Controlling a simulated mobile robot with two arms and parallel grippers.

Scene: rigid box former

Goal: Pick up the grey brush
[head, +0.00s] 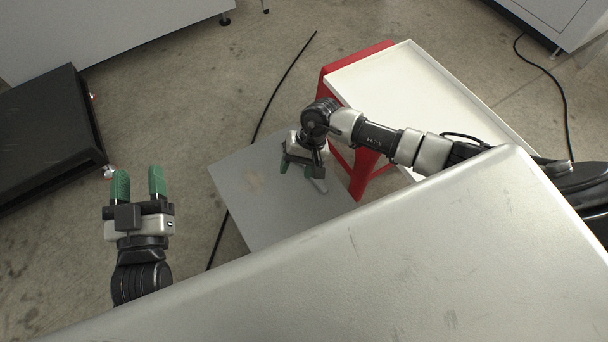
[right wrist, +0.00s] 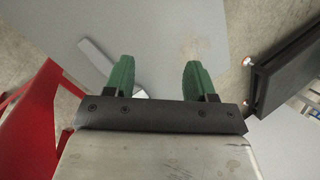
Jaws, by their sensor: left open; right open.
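The grey brush (right wrist: 97,55) is a slim light grey piece lying on a grey panel. In the right wrist view it runs diagonally at the left and passes partly behind my left-hand finger. In the head view the brush (head: 319,185) shows as a small grey end beside my right gripper (head: 297,169). My right gripper is open, its green fingers pointing down towards the panel; it also shows in the right wrist view (right wrist: 158,75), with nothing between the fingers. My left gripper (head: 138,183) is open and empty, over the floor at the left.
The grey panel (head: 232,185) stands low beside a red stand (head: 372,165) with a white tray top (head: 400,75). A large pale surface (head: 400,260) fills the front. A black platform (head: 45,140) stands at the left. Black cables (head: 285,75) lie on the floor.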

